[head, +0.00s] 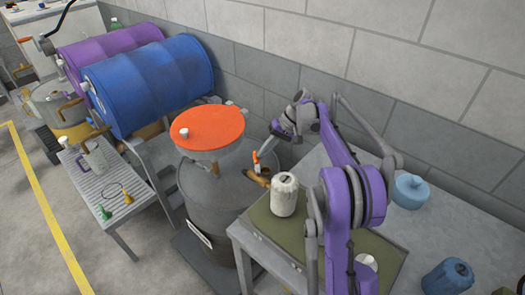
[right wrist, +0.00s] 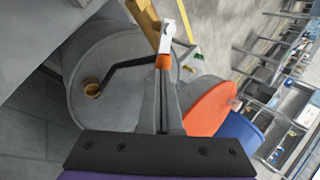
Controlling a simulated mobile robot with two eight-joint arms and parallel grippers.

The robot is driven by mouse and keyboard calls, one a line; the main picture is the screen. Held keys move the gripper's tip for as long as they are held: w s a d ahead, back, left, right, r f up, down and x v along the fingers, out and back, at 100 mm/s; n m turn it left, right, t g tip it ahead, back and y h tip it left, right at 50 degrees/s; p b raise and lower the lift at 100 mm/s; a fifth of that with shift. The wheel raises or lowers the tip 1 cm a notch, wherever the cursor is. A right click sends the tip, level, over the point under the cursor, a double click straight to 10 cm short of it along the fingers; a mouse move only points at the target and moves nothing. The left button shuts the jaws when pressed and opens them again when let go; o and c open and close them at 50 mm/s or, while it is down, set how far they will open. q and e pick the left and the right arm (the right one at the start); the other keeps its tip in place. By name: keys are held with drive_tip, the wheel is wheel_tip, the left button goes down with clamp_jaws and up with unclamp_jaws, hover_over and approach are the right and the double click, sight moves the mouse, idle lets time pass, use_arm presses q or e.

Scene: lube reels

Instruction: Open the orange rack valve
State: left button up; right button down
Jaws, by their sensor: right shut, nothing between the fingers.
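The orange valve handle (head: 256,164), with a white end, stands up from a brass valve (head: 257,178) above the grey drum (head: 212,190). In the right wrist view the orange handle (right wrist: 163,62) and its white end (right wrist: 167,36) are just beyond my fingertips, in front of the brass body (right wrist: 145,22). My right gripper (head: 268,150) reaches in from the right, just behind and right of the handle. Its fingers (right wrist: 162,78) are shut with nothing between them. I cannot tell whether the fingertips touch the handle. My left gripper is not in view.
An orange round lid (head: 208,128) sits left of the valve. A white container (head: 285,195) stands close by on the green mat (head: 330,243). Blue (head: 148,82) and purple (head: 108,46) drums lie at the left. A block wall (head: 400,70) is behind.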

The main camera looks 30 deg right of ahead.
drive_tip(key=shift+w+a, duration=0.8)
drive_tip(key=shift+a, duration=0.3)
drive_tip(key=shift+s, duration=0.1)
drive_tip(key=shift+s+a, duration=0.15)
drive_tip(key=shift+s, duration=0.6)
drive_tip(key=v, duration=1)
drive_tip(key=shift+d+r, duration=0.25)
drive_tip(key=shift+r, duration=0.05)
